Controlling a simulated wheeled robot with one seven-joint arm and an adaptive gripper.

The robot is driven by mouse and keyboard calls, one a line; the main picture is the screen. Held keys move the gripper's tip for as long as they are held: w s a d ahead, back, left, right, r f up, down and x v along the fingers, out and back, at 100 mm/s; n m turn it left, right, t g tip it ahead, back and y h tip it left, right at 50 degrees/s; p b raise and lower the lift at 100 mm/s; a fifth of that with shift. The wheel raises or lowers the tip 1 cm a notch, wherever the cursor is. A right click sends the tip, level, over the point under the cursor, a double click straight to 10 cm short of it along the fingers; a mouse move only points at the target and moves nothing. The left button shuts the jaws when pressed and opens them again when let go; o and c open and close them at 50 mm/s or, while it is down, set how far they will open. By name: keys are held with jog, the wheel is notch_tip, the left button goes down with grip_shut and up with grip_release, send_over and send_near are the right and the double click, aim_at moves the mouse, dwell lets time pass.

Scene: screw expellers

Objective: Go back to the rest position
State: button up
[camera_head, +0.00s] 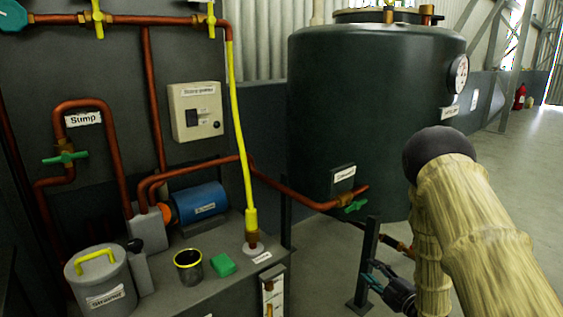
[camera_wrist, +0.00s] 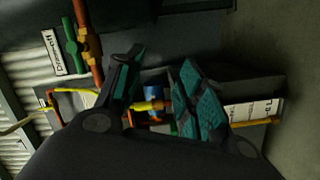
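My gripper (camera_head: 376,278) hangs low at the right of the head view, in front of the large dark tank (camera_head: 370,110) and beside a dark support post. My arm comes in from the right edge in a pale, ribbed sleeve. In the wrist view my gripper (camera_wrist: 160,75) has its two teal-padded fingers spread apart. Nothing is held between them; the blue motor (camera_wrist: 152,98) shows in the gap, farther off. The green drain valve handle (camera_wrist: 71,44) is left of the fingers and apart from them.
A bench on the left carries a strainer pot (camera_head: 100,280), a black cup (camera_head: 188,266), a green block (camera_head: 222,264) and a blue motor (camera_head: 200,203). Copper pipes run to the tank's green valve (camera_head: 355,206). Open floor (camera_head: 535,160) lies at the right.

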jog(key=s+a+f+m+g+h, duration=0.3)
jog(key=s+f+m+g+h, duration=0.6)
jog(key=s+f, duration=1.2)
jog(key=s+a+f+m+g+y, duration=0.1)
jog(key=s+a+f+m+g, duration=0.15)
jog(key=s, duration=0.65)
jog(key=s+a+f+m+g, duration=0.15)
jog(key=s+m, duration=0.25)
jog(key=s, duration=0.6)
jog(key=s+a+f+m+g+y, duration=0.1)
jog(key=s+m+g, duration=0.2)
jog(key=s, duration=0.6)
notch_tip(320, 180, up, 37)
jog(key=p, duration=3.7)
jog(key=shift+f, duration=0.15)
jog(key=shift+s, duration=0.1)
jog(key=shift+c, duration=0.3)
